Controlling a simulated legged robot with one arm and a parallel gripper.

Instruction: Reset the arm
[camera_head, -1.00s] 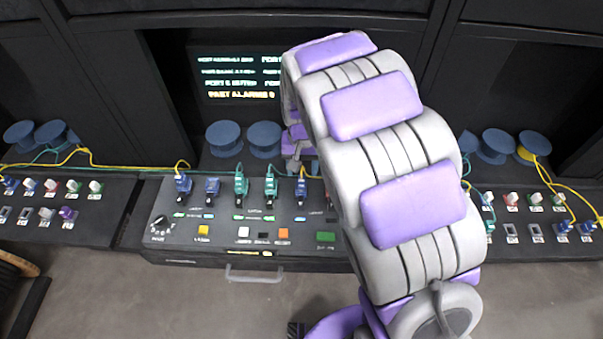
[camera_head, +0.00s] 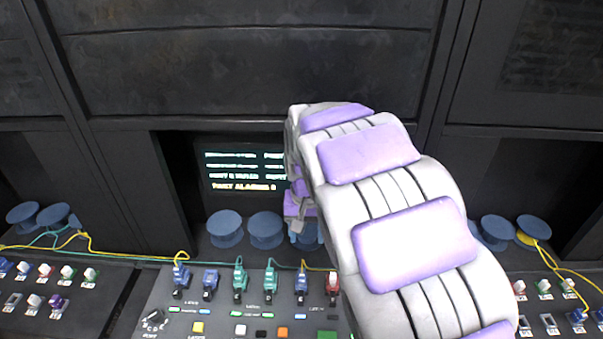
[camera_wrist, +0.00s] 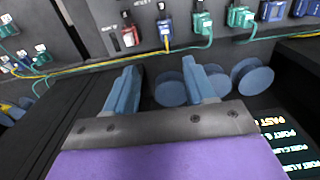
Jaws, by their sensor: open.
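My arm, grey with purple pads, reaches forward across the right half of the head view, over the console (camera_head: 215,325). My gripper (camera_wrist: 163,88) shows in the wrist view with its two blue fingers apart and nothing between them. In the head view the gripper is mostly hidden behind the arm, with a small part showing near the blue spools. Beyond the fingers in the wrist view are blue spools (camera_wrist: 170,90) and a row of connectors, including a red one (camera_wrist: 129,36) and a blue one (camera_wrist: 165,35).
A lit screen (camera_head: 243,172) with text stands behind the console. Blue and green connectors (camera_head: 239,280) line the console. Spools (camera_head: 225,228) stand behind them. Yellow and green cables (camera_head: 130,256) run between side panels. Dark cabinet walls rise behind.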

